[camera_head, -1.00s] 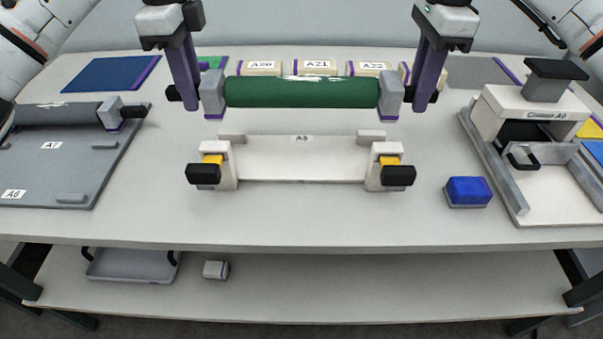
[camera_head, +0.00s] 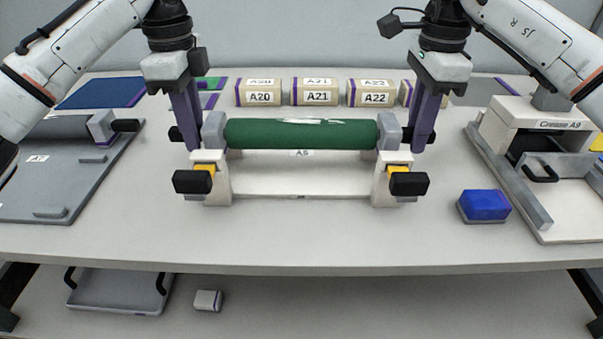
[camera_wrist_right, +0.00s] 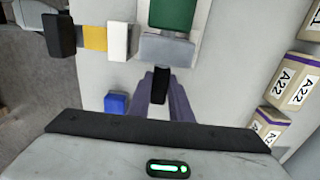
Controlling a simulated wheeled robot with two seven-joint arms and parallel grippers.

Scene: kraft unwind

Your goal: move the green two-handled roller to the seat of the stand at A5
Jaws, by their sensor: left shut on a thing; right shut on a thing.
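The green two-handled roller (camera_head: 300,134) is level between my two grippers, with grey end blocks and black handles. In the head view it overlaps the rear part of the white stand labelled A5 (camera_head: 300,182); I cannot tell whether it touches the seat. My left gripper (camera_head: 188,138) is shut on its left handle. My right gripper (camera_head: 420,138) is shut on its right handle. In the right wrist view, my right gripper (camera_wrist_right: 162,95) holds the black handle beside the grey end block (camera_wrist_right: 167,49). The stand has yellow parts and black knobs at both front ends.
Cream blocks labelled A20 (camera_head: 259,93), A21 (camera_head: 316,93) and A22 (camera_head: 374,94) stand behind. A blue block (camera_head: 484,205) lies right of the stand. The Crease A9 machine (camera_head: 545,135) is at right, a grey board (camera_head: 45,190) at left. A lower shelf holds a grey tray (camera_head: 120,290).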

